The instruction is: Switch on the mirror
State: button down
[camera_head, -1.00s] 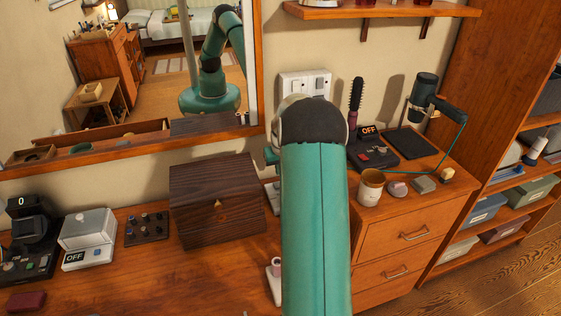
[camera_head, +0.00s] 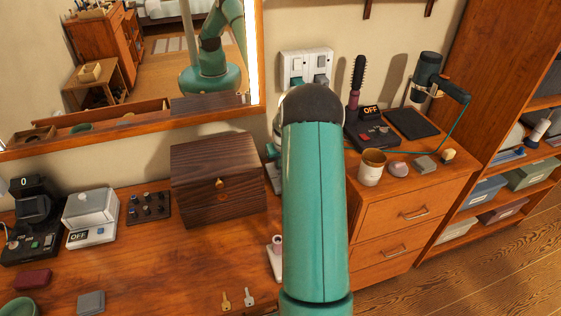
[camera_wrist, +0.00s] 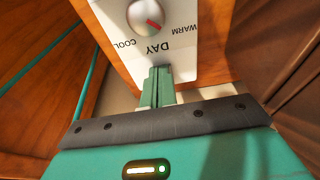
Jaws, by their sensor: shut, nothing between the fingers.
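The mirror (camera_head: 150,75) hangs on the wall at the upper left of the head view, in a wooden frame (camera_head: 150,139). A strip (camera_head: 253,50) along its right edge glows bright. In the wrist view, a white panel (camera_wrist: 195,60) on wood carries a round silver knob (camera_wrist: 145,15) with a red mark, and the words COOL, DAY and WARM. My gripper (camera_wrist: 159,72) is shut and empty, its fingertips at the panel's edge by the word DAY. I cannot tell if they touch it. My arm hides most of the gripper in the head view.
A dark wooden box (camera_head: 218,180) stands left of my arm. Keys (camera_head: 237,299) lie on the desk in front.

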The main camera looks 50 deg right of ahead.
jog(key=shift+w, duration=0.1)
jog(key=shift+w+d+r, duration=0.3)
jog(key=shift+w+d, duration=0.05)
jog(key=shift+w, duration=0.2)
jog(key=shift+r, duration=0.3)
jog(key=s+a+v, duration=0.1)
jog(key=v, duration=1.2)
jog(key=shift+s+f, duration=0.2)
jog(key=shift+s, duration=0.2)
